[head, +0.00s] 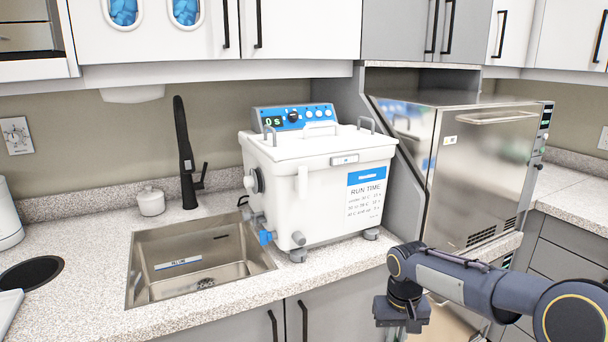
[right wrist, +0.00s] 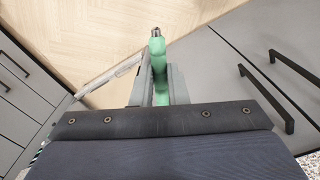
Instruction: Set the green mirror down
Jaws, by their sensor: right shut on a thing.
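In the right wrist view, the green mirror (right wrist: 158,62) shows as a narrow green handle with a small metal tip at its far end. A reflecting face cannot be made out. My right gripper (right wrist: 159,82) is shut on the handle, one grey finger on each side, above the wooden floor in front of the cabinets. In the head view, my right gripper (head: 402,314) points down at the bottom edge, in front of the counter, and the mirror cannot be made out there. My left gripper is not in view.
A speckled counter (head: 75,318) holds a sink (head: 190,262) with a black faucet (head: 186,160), a white ultrasonic bath (head: 315,185) and a small white jar (head: 151,201). A steel autoclave (head: 480,170) stands right. The counter's front strip before the sink is clear.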

